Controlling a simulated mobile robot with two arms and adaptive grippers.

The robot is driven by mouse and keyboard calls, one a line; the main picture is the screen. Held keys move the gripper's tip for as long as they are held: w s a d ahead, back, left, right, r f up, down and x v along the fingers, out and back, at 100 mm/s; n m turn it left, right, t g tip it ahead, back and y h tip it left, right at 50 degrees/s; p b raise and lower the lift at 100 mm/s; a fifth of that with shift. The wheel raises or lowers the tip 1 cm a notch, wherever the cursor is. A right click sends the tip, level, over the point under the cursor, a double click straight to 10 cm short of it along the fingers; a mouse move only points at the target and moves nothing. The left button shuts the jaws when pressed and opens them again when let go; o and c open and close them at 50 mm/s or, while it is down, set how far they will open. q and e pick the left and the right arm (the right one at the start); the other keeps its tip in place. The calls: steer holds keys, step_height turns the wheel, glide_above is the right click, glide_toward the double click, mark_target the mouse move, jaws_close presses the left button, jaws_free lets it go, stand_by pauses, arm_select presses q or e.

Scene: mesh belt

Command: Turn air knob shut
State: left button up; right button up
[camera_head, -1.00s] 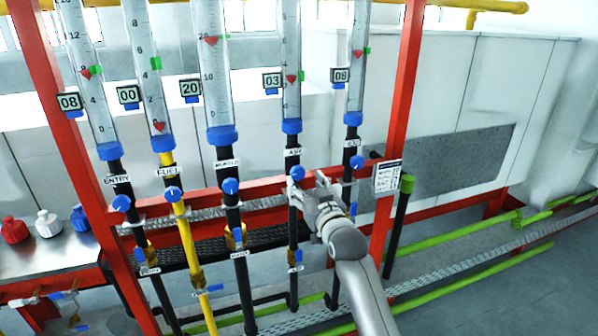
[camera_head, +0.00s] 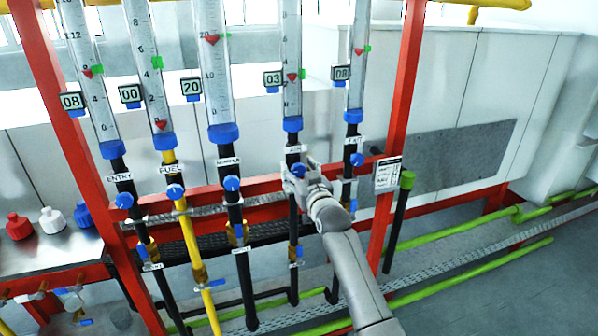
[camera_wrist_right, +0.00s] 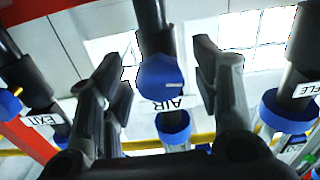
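The blue air knob (camera_head: 298,170) sits on the black pipe below the clear air tube (camera_head: 291,60), under the AIR label. My right gripper (camera_head: 300,178) is at this knob, coming from the lower right. In the right wrist view, which shows the label upside down, the air knob (camera_wrist_right: 160,78) lies between the two spread fingers of the right gripper (camera_wrist_right: 158,58). Gaps show on both sides, so the gripper looks open and not clamped. The display (camera_head: 273,82) beside the air tube reads 03. My left gripper is not in view.
The exit knob (camera_head: 357,160) is close on the right and the middle tube's knob (camera_head: 232,183) on the left. A red upright (camera_head: 398,100) and a green-capped black post (camera_head: 403,200) stand further right. Green pipes run along the floor.

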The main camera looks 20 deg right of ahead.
steer(key=c, duration=0.9)
steer(key=shift+m, duration=0.3)
steer(key=m+p, duration=0.1)
steer(key=m, duration=0.1)
steer(key=shift+m, duration=0.4)
steer(key=m+p, duration=0.1)
steer(key=m, duration=0.3)
steer(key=shift+m, duration=0.3)
steer(key=m+p, duration=0.1)
steer(key=m, duration=0.3)
steer(key=shift+m+p, duration=0.35)
steer(key=shift+m, duration=1.65)
